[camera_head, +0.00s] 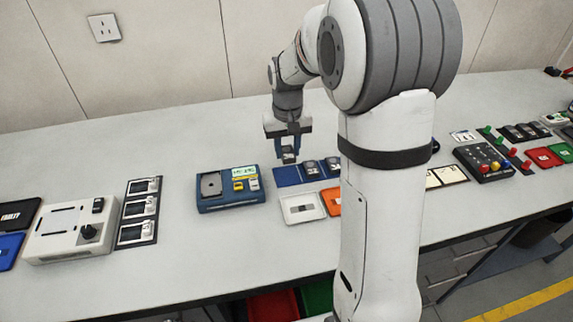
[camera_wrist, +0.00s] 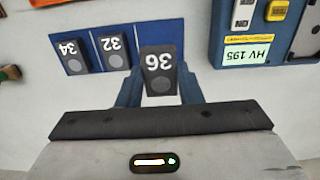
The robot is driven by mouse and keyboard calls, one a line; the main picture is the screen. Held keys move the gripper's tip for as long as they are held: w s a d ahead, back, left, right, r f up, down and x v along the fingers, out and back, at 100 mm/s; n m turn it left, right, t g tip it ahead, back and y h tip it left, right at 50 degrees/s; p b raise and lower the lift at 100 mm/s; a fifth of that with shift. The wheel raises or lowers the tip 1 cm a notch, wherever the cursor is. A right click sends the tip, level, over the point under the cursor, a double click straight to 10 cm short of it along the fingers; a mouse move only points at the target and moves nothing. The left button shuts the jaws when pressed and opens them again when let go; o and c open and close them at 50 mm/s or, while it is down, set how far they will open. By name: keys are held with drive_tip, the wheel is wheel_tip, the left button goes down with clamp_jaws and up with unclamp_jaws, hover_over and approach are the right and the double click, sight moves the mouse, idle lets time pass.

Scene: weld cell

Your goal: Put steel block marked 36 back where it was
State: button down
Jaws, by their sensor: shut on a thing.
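My gripper (camera_wrist: 157,92) is shut on the dark steel block marked 36 (camera_wrist: 158,62), which shows between its fingertips in the wrist view. In the head view my gripper (camera_head: 288,155) is over the left end of a blue mat (camera_head: 285,176), with the block (camera_head: 289,157) held low in it. In the wrist view the blue mat (camera_wrist: 93,47) carries blocks marked 32 (camera_wrist: 115,50) and 34 (camera_wrist: 72,55), each in its own marked place. Block 36 appears over the mat's end beside block 32. The gap beneath it cannot be judged.
A blue device (camera_head: 229,188) with a small screen, labelled HV 195 in the wrist view (camera_wrist: 248,52), stands left of the mat. A white tray (camera_head: 302,208) and an orange tray (camera_head: 332,201) lie in front. My arm hides part of the table.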

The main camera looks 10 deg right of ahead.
sight(287, 176)
drive_tip(key=shift+f, duration=3.35)
drive_tip(key=shift+f, duration=0.1)
drive_tip(key=c, duration=1)
unclamp_jaws()
wheel_tip(287, 176, up, 11)
drive_tip(key=shift+r, duration=0.1)
drive_tip(key=shift+s+r, duration=0.2)
drive_tip(key=shift+r, duration=0.35)
drive_tip(key=s+t, duration=0.1)
drive_tip(key=s, duration=1.4)
drive_tip(key=s+t, duration=0.1)
drive_tip(key=s, duration=0.6)
drive_tip(key=shift+s+d+r+t, duration=0.2)
drive_tip(key=shift+d+t, duration=0.05)
drive_tip(key=shift+t, duration=0.05)
